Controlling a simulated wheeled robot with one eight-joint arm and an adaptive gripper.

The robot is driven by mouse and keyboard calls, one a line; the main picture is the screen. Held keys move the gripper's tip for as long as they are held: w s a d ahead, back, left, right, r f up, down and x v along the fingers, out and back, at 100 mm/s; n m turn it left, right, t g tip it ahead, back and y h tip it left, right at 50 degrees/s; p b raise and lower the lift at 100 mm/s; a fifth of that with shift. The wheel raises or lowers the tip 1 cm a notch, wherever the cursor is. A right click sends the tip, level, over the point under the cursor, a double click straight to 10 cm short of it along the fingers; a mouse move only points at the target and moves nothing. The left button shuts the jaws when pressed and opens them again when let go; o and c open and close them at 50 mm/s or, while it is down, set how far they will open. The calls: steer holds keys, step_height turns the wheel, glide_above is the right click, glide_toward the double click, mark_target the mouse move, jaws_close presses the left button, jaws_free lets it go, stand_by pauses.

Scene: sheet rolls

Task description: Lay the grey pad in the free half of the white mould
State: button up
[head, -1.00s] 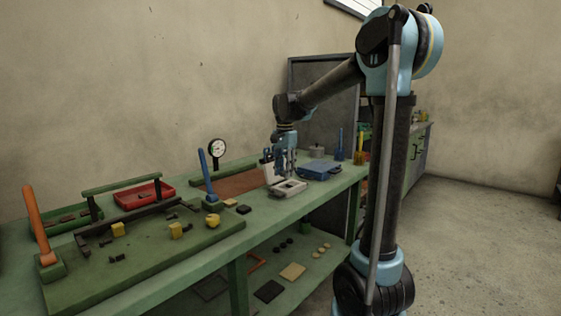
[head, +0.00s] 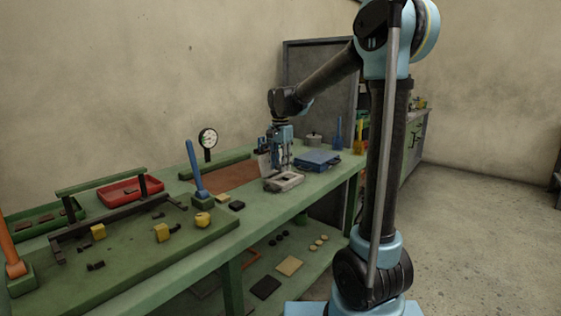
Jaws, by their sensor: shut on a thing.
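The white mould (head: 287,184) lies on the green bench, with a shallow recess facing up. A pale upright plate (head: 264,164) stands at its left rear; I cannot tell whether it belongs to the mould. My gripper (head: 284,166) points down just above the mould's back part. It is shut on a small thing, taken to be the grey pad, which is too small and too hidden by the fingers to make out. I cannot tell whether the pad touches the mould, or which half lies free.
A blue case (head: 318,160) sits close to the right of the mould. A dial gauge (head: 208,139) and brown mat (head: 235,174) are behind left. Bare bench top lies in front.

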steer(key=shift+f, duration=2.2)
steer(key=shift+s+f, duration=0.1)
steer(key=shift+s, duration=0.1)
steer(key=o, duration=1)
steer(key=shift+f, duration=0.2)
steer(key=shift+r, duration=0.1)
step_height(320, 180, up, 12)
